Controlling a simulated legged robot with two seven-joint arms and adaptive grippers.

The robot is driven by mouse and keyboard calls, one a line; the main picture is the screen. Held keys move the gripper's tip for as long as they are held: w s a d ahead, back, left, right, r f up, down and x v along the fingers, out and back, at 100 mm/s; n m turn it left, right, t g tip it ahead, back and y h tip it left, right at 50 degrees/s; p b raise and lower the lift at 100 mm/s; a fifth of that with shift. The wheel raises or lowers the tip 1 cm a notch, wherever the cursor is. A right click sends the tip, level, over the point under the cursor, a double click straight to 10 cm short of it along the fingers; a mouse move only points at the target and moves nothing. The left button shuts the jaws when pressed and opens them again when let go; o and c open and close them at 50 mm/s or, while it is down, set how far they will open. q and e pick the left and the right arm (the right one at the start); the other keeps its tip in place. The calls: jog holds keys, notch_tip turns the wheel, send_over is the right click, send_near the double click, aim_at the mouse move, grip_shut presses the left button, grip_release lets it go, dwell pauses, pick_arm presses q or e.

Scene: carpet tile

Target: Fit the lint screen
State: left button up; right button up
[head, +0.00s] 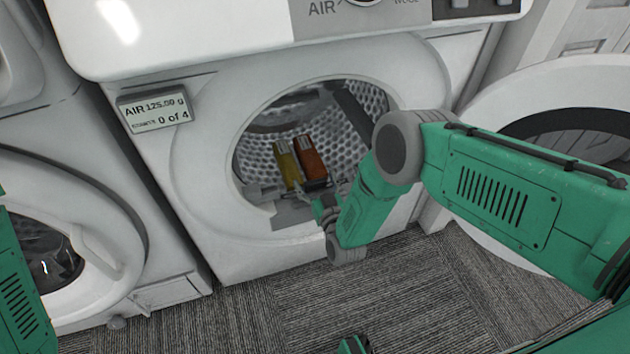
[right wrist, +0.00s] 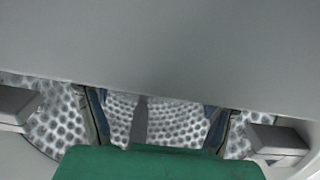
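The dryer's round opening shows a perforated drum (head: 262,165); the drum also shows in the right wrist view (right wrist: 180,122). My right gripper (head: 318,200) is at the lower right of the opening, mostly hidden by its wrist. In the right wrist view its two dark fingers (right wrist: 158,122) stand wide apart, with drum visible between them and their tips hidden behind a plain grey surface (right wrist: 160,45). I cannot tell whether that surface is the lint screen. A yellow block (head: 286,165) and an orange block (head: 310,160) are side by side at the opening.
A small display (head: 158,112) on the dryer reads 125.00 g and 0 of 4. The round door (head: 520,92) is open at the right. Another front-loading machine (head: 110,235) stands at the left.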

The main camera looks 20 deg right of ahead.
jog(key=s, duration=1.2)
jog(key=shift+d, duration=0.2)
jog(key=s+d+f+n+g, duration=0.1)
jog(key=s+d+g, duration=0.2)
jog(key=s+g, duration=0.25)
jog(key=s+d+f+g, duration=0.2)
jog(key=s+g, duration=0.3)
jog(key=s, duration=0.1)
jog(key=s+d+r+g, duration=0.3)
jog(key=s, duration=0.5)
jog(key=s+d+r+g, duration=0.2)
jog(key=s+g, duration=0.2)
jog(key=s, duration=0.4)
notch_tip(320, 180, up, 18)
jog(key=p, duration=1.8)
jog(key=shift+w+d+m+h, duration=0.15)
jog(key=shift+m+h, duration=0.15)
jog(key=shift+m, duration=0.1)
